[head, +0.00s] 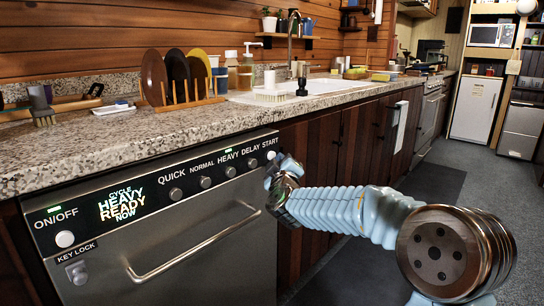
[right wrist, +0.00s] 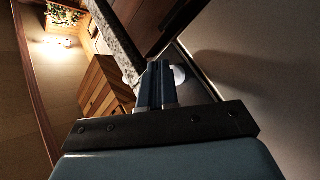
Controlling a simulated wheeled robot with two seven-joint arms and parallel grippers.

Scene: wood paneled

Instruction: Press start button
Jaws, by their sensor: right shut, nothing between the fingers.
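The dishwasher (head: 190,235) is set under the counter, its control panel tilted along the top. The start button (head: 271,155) is a pale round knob at the panel's right end, below the label START. My right gripper (head: 272,168) is shut and empty, right at this button; I cannot tell whether it touches it. In the right wrist view the shut fingers (right wrist: 156,85) point away from the camera, and a white round button (right wrist: 179,75) shows just right of their tips, partly hidden. The display (head: 122,205) reads CYCLE HEAVY READY NOW. My left gripper is out of view.
Other knobs, such as HEAVY (head: 231,171), sit left of the start button. The dishwasher handle (head: 195,245) runs across the door below. The granite counter (head: 110,150) overhangs the panel and holds a plate rack (head: 190,104). The floor to the right is clear.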

